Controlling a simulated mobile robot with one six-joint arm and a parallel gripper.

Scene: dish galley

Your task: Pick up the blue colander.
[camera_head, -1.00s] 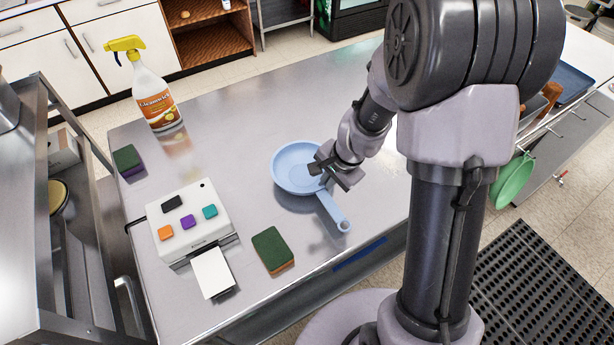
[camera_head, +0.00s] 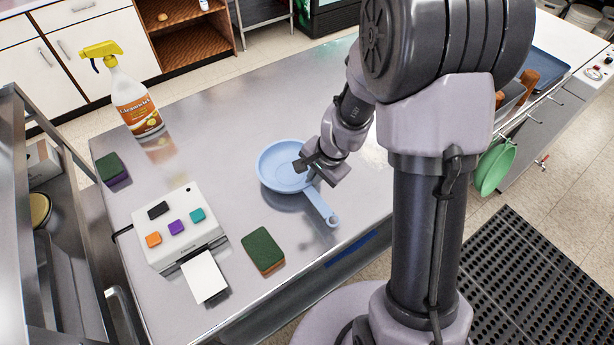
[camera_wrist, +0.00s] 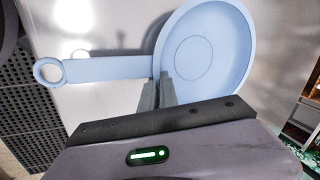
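The only blue vessel on the counter is a light blue, round, shallow pan (camera_head: 280,172) with a long flat handle ending in a ring. I see no holes in its bowl, so I cannot tell it is a colander. My gripper (camera_head: 308,170) is at its rim, where the handle joins. In the wrist view, the pan (camera_wrist: 205,55) fills the upper right and its handle runs left. My gripper (camera_wrist: 163,82) has its fingers close together across the rim, one on the handle side and one on the bowl side. I cannot tell whether the pan is raised.
On the steel counter (camera_head: 215,135) are a spray bottle (camera_head: 136,106), a white printer-like device (camera_head: 175,236) with coloured buttons and a paper sheet, a green sponge (camera_head: 262,250) and another sponge (camera_head: 112,169). Green round ware (camera_head: 495,168) hangs at right. The counter behind the pan is clear.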

